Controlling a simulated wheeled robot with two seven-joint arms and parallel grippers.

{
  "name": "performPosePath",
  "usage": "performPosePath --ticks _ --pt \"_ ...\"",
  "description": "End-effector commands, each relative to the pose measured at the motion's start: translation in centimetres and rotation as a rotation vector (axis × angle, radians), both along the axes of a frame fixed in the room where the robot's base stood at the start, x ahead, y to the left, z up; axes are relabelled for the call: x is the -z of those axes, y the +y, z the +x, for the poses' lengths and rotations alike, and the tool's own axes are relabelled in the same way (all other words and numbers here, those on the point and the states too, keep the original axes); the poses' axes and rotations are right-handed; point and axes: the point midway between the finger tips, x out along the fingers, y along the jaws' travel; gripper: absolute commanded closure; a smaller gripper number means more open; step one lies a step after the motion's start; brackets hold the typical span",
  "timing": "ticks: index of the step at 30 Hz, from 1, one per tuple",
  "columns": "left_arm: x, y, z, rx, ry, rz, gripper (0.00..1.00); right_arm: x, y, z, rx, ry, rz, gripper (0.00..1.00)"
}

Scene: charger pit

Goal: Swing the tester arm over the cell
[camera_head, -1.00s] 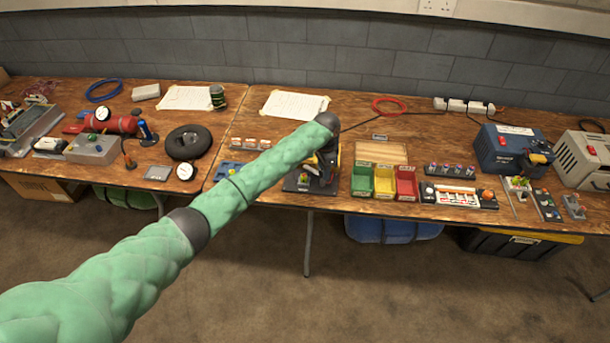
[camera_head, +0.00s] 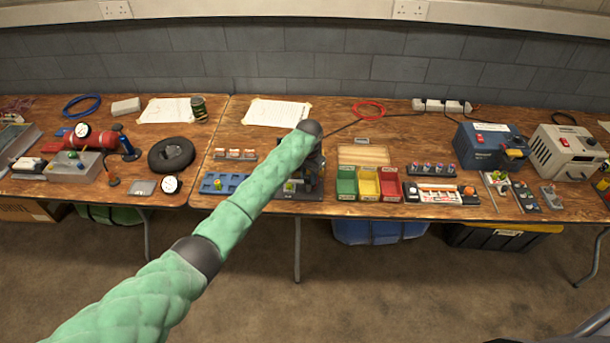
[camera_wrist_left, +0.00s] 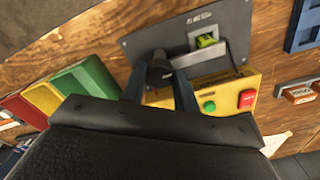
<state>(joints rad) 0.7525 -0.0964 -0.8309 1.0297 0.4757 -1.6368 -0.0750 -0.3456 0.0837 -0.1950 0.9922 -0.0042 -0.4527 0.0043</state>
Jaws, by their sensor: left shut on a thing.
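The tester stands near the table's front edge, with a dark base plate (camera_head: 309,192) and, in the left wrist view, a yellow box (camera_wrist_left: 235,92) with a green and a red button. A small green cell (camera_wrist_left: 207,40) sits in a pale slot on the plate. My left gripper (camera_wrist_left: 160,88) is shut, its two fingers on either side of the tester arm's black knob (camera_wrist_left: 160,70). The knob appears beside the cell, not covering it. In the head view my green arm hides most of the tester and the gripper. My right gripper is out of view.
Green, yellow and red bins (camera_head: 367,184) stand right of the tester. A blue tray (camera_head: 212,184) lies to its left, with a row of small orange-and-white blocks (camera_head: 234,155) behind it. A paper sheet (camera_head: 275,112) lies at the back.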

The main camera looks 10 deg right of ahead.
Motion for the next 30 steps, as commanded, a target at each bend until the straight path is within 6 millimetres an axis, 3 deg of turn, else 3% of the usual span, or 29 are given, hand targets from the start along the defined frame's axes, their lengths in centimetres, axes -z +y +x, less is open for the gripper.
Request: performPosePath --ticks 9,10,13,26,30 --pt "-0.2 -0.1 0.1 -0.001 -0.003 -0.003 1.0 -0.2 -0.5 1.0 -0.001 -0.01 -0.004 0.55" --pt "-0.2 -0.1 0.1 -0.001 -0.003 -0.003 0.66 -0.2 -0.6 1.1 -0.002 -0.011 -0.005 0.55" --pt "-0.2 -0.1 0.1 -0.001 -0.002 -0.002 0.48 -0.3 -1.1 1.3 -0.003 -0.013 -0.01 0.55" --pt "-0.9 0.0 0.1 -0.001 -0.003 -0.003 0.48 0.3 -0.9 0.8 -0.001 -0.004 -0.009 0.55" --pt "-2.9 -0.1 0.1 0.0 -0.003 -0.002 0.48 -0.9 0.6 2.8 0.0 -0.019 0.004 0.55"
